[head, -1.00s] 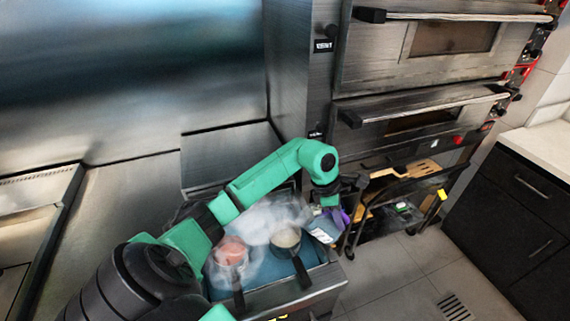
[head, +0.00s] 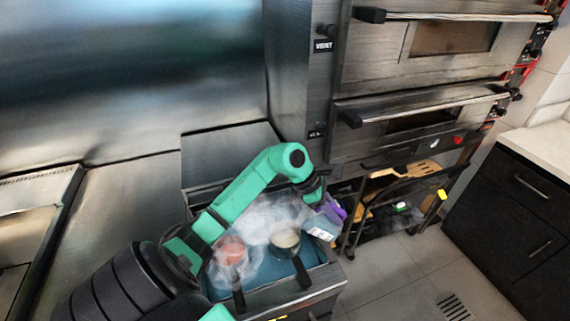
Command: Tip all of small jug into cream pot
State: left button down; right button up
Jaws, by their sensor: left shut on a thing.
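My left gripper (head: 322,198) is at the end of the green arm, near the right edge of the counter. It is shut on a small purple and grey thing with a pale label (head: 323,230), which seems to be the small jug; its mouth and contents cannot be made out. A small pot with cream-coloured contents (head: 286,239) sits just left of and below the held thing, apart from it in the picture. This seems to be the cream pot. Its dark handle points toward the front. My right gripper is not in view.
A second pot with reddish contents (head: 230,250) stands left of the cream one, its handle also toward the front. Pale haze blurs the blue counter area around both. The steel oven (head: 420,120) and a dark rack with a wooden paddle (head: 420,170) stand to the right.

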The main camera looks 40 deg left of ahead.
pick_arm(q)
jog(key=shift+s+a+h, duration=0.1)
jog(key=shift+a+h, duration=0.05)
jog(key=shift+h, duration=0.25)
jog(key=shift+s+a+r+t+h, duration=0.25)
jog(key=shift+a+r+t+h, duration=0.2)
jog(key=shift+r+t, duration=0.2)
jog(key=shift+r, duration=0.1)
